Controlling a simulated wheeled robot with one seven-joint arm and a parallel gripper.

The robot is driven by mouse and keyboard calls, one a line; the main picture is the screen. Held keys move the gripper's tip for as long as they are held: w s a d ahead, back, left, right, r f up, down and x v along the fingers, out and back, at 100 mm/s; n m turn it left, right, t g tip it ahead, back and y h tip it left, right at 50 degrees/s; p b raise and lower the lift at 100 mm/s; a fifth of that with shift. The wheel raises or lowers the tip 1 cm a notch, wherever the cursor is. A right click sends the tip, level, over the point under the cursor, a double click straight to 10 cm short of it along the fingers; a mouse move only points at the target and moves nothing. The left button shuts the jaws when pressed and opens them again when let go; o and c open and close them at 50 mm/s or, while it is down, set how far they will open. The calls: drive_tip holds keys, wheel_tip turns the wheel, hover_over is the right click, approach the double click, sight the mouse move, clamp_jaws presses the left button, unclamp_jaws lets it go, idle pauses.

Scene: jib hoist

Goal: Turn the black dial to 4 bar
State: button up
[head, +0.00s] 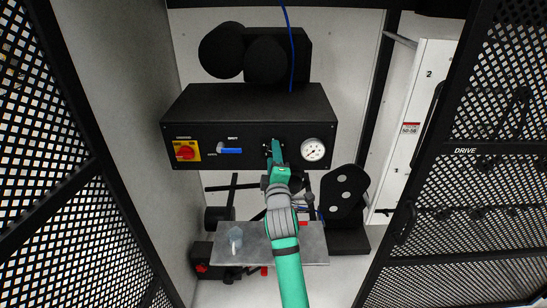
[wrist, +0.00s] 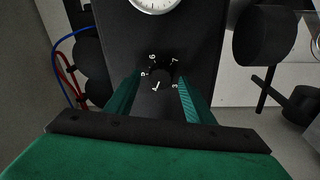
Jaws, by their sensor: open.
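The black dial (wrist: 161,74) sits on the black panel in the wrist view, ringed by small white numerals. Its pointer is too dark and small to read. My gripper (wrist: 158,88) is open, with one green finger on each side of the dial's lower part in the picture. I cannot tell whether the fingers touch it. In the head view my gripper (head: 276,150) is at the panel front and mostly hides the dial. The round white pressure gauge (head: 313,149) is just right of it; its lower part shows in the wrist view (wrist: 155,4). Its reading is not clear.
The black control box (head: 240,103) also carries a red rotary switch (head: 186,151) on yellow and a blue lever (head: 231,151). Below is a metal shelf (head: 262,246) with a clear cup (head: 236,239). Mesh doors (head: 470,220) stand either side.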

drive_tip(key=s, duration=1)
drive_tip(key=shift+s+d+f, duration=0.4)
drive_tip(key=s+a+f+m+g+h, duration=0.1)
drive_tip(key=s+a+f+m, duration=0.1)
drive_tip(key=s+f+m, duration=0.65)
drive_tip(key=s+a+f+m+h, duration=0.1)
drive_tip(key=s+a+f+m, duration=0.2)
drive_tip(key=s+f, duration=1)
drive_tip(key=s+d+m+g, duration=0.1)
drive_tip(key=s+d+m, duration=0.1)
drive_tip(key=s, duration=1.2)
drive_tip(key=s+d+f+m+g, duration=0.1)
drive_tip(key=s+d+m, duration=0.1)
drive_tip(key=s, duration=1.2)
drive_tip(key=shift+f+m+y, duration=0.3)
drive_tip(key=shift+m, duration=0.25)
